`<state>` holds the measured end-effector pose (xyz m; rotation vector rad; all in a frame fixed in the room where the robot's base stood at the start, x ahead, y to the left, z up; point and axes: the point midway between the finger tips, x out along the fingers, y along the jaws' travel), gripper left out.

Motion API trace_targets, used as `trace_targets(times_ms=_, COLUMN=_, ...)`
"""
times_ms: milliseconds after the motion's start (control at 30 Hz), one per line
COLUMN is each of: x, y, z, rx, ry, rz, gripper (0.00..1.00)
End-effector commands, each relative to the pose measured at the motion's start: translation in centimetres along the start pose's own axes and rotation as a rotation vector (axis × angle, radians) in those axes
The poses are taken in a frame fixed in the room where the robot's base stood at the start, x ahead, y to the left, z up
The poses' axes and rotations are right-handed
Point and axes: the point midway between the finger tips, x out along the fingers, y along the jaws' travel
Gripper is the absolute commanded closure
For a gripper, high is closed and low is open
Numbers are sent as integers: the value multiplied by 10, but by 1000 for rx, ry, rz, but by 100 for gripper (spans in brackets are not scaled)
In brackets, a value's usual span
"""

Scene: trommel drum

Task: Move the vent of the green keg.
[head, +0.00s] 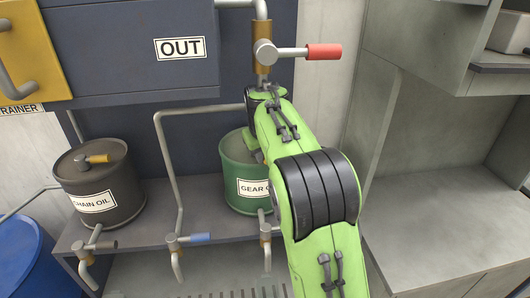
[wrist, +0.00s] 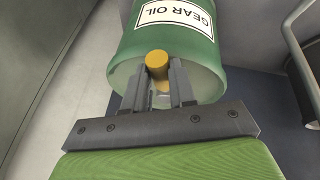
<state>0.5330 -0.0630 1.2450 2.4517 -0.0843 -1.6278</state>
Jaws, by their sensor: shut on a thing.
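The green keg (head: 238,172) with its GEAR OIL label stands on the shelf below the OUT panel; my arm hides its upper right. In the wrist view, the same green keg (wrist: 128,62) appears upside down, its top end towards me. The brass vent (wrist: 157,60) is at this top end, between the fingers of my gripper (wrist: 159,78). My gripper is shut on the vent.
A dark CHAIN OIL keg (head: 98,190) with a brass vent stands to the left. Taps with blue (head: 200,238) and brass parts hang at the shelf front. A red-handled valve (head: 323,51) juts out above my arm. Grey shelving (head: 425,220) is on the right.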

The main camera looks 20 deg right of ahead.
Motion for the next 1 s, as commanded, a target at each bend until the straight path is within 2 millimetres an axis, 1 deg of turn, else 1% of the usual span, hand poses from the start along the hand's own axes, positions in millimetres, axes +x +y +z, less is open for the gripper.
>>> trace_targets(times_ms=33, x=0, y=0, z=0, rx=-1, ry=0, rz=-1, gripper=73)
trace_targets(times_ms=100, x=0, y=0, z=0, rx=-2, ry=0, rz=0, gripper=63)
trace_targets(times_ms=200, x=0, y=0, z=0, rx=-2, ry=0, rz=0, gripper=49)
trace_targets(times_ms=467, x=-1, y=0, z=0, rx=-1, ry=1, rz=0, gripper=49)
trace_targets(times_ms=567, x=-12, y=0, z=-1, rx=-2, ry=5, rz=0, gripper=49)
trace_targets(times_ms=667, x=-20, y=-11, z=18, rx=-4, ry=5, rz=-2, gripper=49)
trace_targets(times_ms=800, x=-36, y=-28, z=51, rx=-4, ry=4, rz=-4, gripper=49)
trace_targets(times_ms=900, x=-48, y=-39, z=71, rx=-5, ry=4, rz=-4, gripper=49)
trace_targets(times_ms=1000, x=-56, y=-46, z=86, rx=-4, ry=3, rz=-3, gripper=49)
